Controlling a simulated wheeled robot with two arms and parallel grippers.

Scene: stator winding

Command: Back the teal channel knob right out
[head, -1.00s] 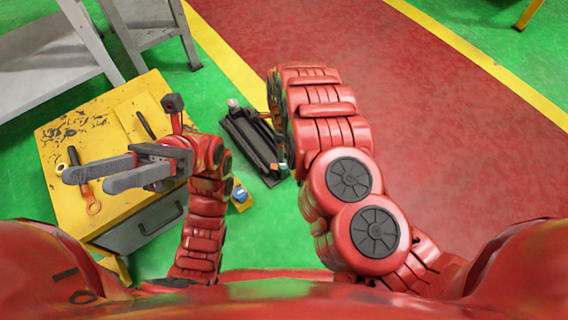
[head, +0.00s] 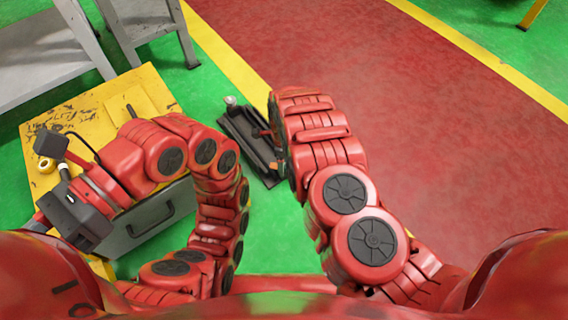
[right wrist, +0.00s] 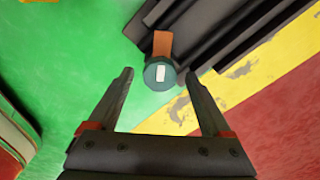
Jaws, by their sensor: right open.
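The teal knob (right wrist: 160,74) shows in the right wrist view as a round cap with a white mark. An orange tab (right wrist: 162,43) sits behind it, beside the black channel (right wrist: 225,30). My right gripper (right wrist: 160,76) is open, and the knob appears between its two fingertips with a gap on each side; I cannot tell the depth. In the head view the channel (head: 246,143) lies left of my right arm, which hides the right gripper and most of the knob end. My left gripper (head: 75,212) is at the far left, its fingers mostly hidden.
A yellow-topped cart (head: 110,100) with a grey drawer (head: 150,220) stands at the left, under my left arm. A grey table (head: 45,50) stands behind. The red floor lane (head: 430,120) at the right is clear.

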